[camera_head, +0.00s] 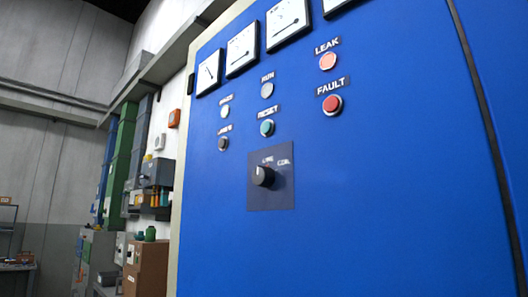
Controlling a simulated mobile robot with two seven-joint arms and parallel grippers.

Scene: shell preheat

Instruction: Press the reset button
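The reset button (267,128) is a small round teal button in a metal ring, under a dark RESET label, on the front of a blue cabinet (380,220). The RUN lamp (267,90) sits above it, and a black rotary knob (263,176) on a dark plate sits below it. A red button (332,104) labelled FAULT is to its right, and a dark button (223,144) is to its left. Nothing covers the reset button. Neither of my grippers shows in the head view.
Several white dial gauges (242,49) line the cabinet's top. A pale orange LEAK lamp (328,61) is above FAULT. Beyond the cabinet's left edge stand a brown box (146,268) and a wall with grey equipment (158,173). The space before the panel looks clear.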

